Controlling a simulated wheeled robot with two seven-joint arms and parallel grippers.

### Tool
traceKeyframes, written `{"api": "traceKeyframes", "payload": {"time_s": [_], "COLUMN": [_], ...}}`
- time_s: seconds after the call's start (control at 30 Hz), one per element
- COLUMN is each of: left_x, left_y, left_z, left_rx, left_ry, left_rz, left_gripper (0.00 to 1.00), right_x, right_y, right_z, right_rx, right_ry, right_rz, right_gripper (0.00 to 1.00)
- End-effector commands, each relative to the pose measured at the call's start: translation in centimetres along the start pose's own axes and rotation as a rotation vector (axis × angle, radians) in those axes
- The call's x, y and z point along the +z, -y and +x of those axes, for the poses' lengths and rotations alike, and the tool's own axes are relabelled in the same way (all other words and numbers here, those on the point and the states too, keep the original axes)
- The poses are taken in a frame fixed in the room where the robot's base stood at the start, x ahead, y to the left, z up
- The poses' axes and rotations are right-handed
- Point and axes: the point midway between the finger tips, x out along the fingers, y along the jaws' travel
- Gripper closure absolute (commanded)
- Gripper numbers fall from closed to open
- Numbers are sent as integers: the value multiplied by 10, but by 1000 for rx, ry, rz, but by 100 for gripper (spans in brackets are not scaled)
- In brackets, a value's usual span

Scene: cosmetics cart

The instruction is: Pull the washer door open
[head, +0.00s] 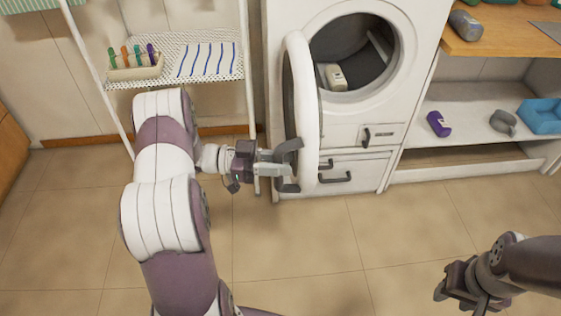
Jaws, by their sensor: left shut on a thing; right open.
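The white washer (336,182) stands at the back centre. Its round door (305,100) is swung well open toward me and seen nearly edge-on. The round drum opening (352,50) shows dark inside, with a small pale item (335,77) at its lower edge. My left gripper (285,170) is at the door's left side, shut on the dark door handle (290,146). The exact contact is small in the view. My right gripper (462,298) is low at the right, away from the washer, open and with its fingertips partly hidden.
A white wire rack (205,62) stands left of the washer, holding a tray of coloured bottles (135,66) and a striped cloth (207,60). A shelf unit (470,110) at the right holds a purple bottle (438,124) and a blue bin (543,115). Tiled floor (330,245) in front is clear.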

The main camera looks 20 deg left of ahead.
Motion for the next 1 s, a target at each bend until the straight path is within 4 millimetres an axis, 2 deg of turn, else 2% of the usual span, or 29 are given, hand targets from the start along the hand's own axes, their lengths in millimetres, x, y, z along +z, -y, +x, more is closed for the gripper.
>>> {"api": "traceKeyframes", "payload": {"time_s": [0.07, 0.1, 0.13, 0.17, 0.43, 0.53, 0.67, 0.8, 1.0], "left_x": [0, 0, 0, 0, 0, 0, 0, 0, 0], "left_y": [0, 0, 0, 0, 0, 1, 1, 0, 0], "left_z": [0, 0, 0, 0, -1, -10, -41, -80, -118], "left_rx": [-1, -1, -1, -1, -1, -3, -7, -5, -2], "left_ry": [1, 1, 1, 1, 1, 1, 1, 1, 1], "left_rz": [0, 1, 1, 1, 1, 2, 1, 1, 2], "left_gripper": [100, 66, 56, 51, 51, 51, 51, 51, 51], "right_x": [0, 0, 0, 0, 0, 0, 0, 0, 0], "right_y": [0, 0, 0, 0, 0, 0, 0, 0, 0], "right_z": [0, 0, 0, 0, 0, 0, 0, 0, 1], "right_rx": [0, 0, 0, 0, 0, 0, 0, 0, 0], "right_ry": [0, 0, 0, 0, 0, 0, 0, 0, 0], "right_rz": [0, 0, 0, 0, 0, 0, 0, 0, 0], "right_gripper": [57, 57, 57, 57, 57, 57, 57, 57, 57]}}
